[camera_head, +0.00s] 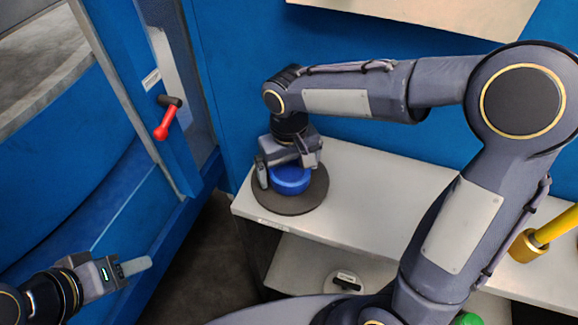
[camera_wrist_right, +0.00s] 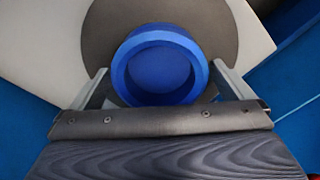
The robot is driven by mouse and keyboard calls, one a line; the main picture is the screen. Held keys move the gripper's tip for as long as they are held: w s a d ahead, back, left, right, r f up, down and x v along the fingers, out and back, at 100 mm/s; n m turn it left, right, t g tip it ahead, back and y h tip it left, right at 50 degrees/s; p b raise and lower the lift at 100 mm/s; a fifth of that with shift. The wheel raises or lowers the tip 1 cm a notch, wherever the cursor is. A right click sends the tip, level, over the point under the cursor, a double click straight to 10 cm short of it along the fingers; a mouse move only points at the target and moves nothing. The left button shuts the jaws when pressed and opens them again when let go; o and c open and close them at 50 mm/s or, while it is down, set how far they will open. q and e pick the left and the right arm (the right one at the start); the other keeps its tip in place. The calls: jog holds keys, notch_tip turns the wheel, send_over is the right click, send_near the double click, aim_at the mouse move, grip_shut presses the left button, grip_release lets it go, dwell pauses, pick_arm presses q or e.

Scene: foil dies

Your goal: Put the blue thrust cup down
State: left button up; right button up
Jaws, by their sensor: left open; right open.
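The blue thrust cup (camera_head: 291,180) stands on a dark round pad (camera_head: 295,206) on the white shelf. In the right wrist view the cup (camera_wrist_right: 159,38) shows its round rim, with the dark pad (camera_wrist_right: 225,35) around it. My right gripper (camera_head: 287,172) is open, with one finger on each side of the cup; in the right wrist view its fingers (camera_wrist_right: 158,84) appear apart from the cup's wall, with small gaps. My left gripper (camera_head: 135,266) is open and empty, low at the left, away from the shelf.
The white shelf (camera_head: 365,185) is clear to the right of the pad. A yellow-handled tool (camera_head: 548,233) stands at its right end. A lower shelf holds a pale round piece (camera_head: 343,283), and a green object (camera_head: 467,319) shows below. A red-handled lever (camera_head: 166,122) is on the blue frame at left.

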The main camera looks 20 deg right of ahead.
aim_at(290, 176)
notch_tip(290, 176, up, 12)
jog(key=p, duration=0.1)
jog(key=s+d+f+m+t+y, duration=0.1)
jog(key=s+d+f+t, duration=0.1)
jog(key=s, duration=0.3)
jog(key=s+d+f+m+t+y, duration=0.1)
jog(key=s+d+f, duration=0.1)
jog(key=s+d, duration=0.2)
jog(key=s+d+f+m+t+y, duration=0.1)
jog(key=s+d+f+m+t, duration=0.1)
jog(key=s, duration=0.5)
jog(key=shift+s+d+f+t+y, duration=0.3)
jog(key=shift+s+d+y, duration=0.1)
jog(key=shift+d, duration=0.25)
jog(key=shift+r, duration=0.1)
